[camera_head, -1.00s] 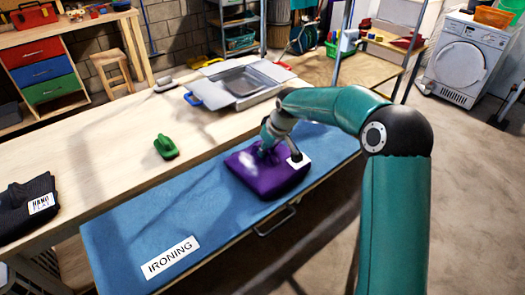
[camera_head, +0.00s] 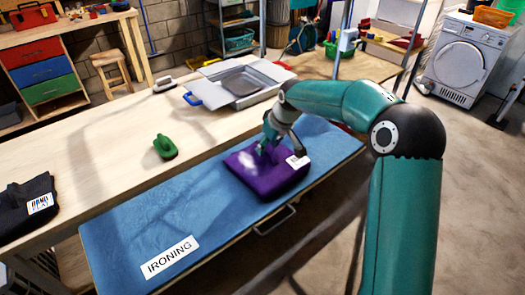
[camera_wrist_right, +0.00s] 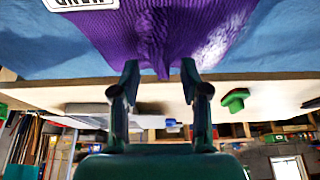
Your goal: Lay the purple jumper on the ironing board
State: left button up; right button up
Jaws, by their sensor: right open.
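The purple jumper (camera_head: 268,180) lies folded on the right part of the blue ironing board (camera_head: 190,215), its white label facing up. My right gripper (camera_head: 279,153) is over the jumper's far side, fingers pointing down. In the right wrist view, its open fingers (camera_wrist_right: 159,70) stand apart at either side of a raised fold of the purple jumper (camera_wrist_right: 160,35). The fingertips are at or very near the cloth; I cannot tell if they touch it. My left gripper is not in view.
A dark folded garment (camera_head: 27,210) lies on the wooden table at the left. A green brush-like object (camera_head: 165,147) and a grey folding tray (camera_head: 215,92) with a blue handle stand behind the board. The board's left half, marked IRONING, is clear.

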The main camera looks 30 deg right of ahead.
jog(key=v, duration=0.9)
jog(key=shift+r, duration=0.25)
